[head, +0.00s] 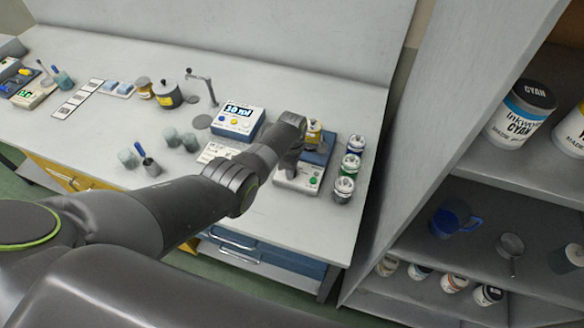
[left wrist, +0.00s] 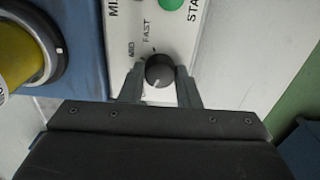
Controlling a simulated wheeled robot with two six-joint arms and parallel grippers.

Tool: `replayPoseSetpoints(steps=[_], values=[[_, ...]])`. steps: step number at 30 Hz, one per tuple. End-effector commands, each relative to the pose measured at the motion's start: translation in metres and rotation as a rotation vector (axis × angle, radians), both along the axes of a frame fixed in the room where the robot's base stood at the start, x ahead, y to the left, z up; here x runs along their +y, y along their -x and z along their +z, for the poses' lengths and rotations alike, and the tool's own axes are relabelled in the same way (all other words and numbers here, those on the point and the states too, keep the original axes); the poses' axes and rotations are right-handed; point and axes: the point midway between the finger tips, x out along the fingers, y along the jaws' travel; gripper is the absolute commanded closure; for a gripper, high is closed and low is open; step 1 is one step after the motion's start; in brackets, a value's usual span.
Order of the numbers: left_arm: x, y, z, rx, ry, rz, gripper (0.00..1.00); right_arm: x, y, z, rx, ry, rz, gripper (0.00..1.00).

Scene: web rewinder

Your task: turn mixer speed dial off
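The mixer speed dial (left wrist: 159,70) is a round dark knob on the mixer's white panel (left wrist: 212,30). Its pale mark points down and slightly left in the left wrist view. The labels FAST and MED stand above and to its upper left; a label lower left is mostly hidden. My left gripper (left wrist: 160,82) has a finger on each side of the knob, close against it. In the head view my left gripper (head: 289,170) reaches down over the mixer base (head: 308,180) and hides the dial. My right gripper is not in view.
A green START button (left wrist: 171,4) is just beyond the dial. A yellow jar (left wrist: 18,58) sits on the mixer's blue part. Several lidded jars (head: 345,185) stand right of the mixer. A shelf unit (head: 430,160) rises at right.

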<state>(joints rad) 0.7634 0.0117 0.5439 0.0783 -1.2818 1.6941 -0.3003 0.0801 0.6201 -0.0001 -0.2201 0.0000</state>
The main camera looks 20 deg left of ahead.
Motion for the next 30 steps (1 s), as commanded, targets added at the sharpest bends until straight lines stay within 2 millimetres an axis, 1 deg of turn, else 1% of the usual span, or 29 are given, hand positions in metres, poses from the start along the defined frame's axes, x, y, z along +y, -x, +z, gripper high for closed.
replayPoseSetpoints(steps=[1,5,13,17,20,23,30], values=[[0.000,-0.002,0.001,-0.004,-0.001,0.001,0.65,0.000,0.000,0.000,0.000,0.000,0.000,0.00],[0.000,-0.001,0.001,-0.003,0.000,0.001,0.49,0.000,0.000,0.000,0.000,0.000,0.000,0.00],[0.000,0.000,0.001,-0.001,0.000,0.000,0.49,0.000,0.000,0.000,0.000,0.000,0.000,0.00],[0.000,-0.001,0.007,-0.002,0.001,0.000,0.49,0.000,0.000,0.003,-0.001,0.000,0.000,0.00],[0.000,-0.001,0.017,-0.002,0.001,0.000,0.49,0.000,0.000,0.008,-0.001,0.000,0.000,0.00],[0.000,-0.001,0.032,-0.005,0.001,0.000,0.49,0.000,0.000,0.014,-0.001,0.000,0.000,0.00],[0.000,-0.001,0.067,-0.006,0.000,0.000,0.49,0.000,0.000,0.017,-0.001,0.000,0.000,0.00]])
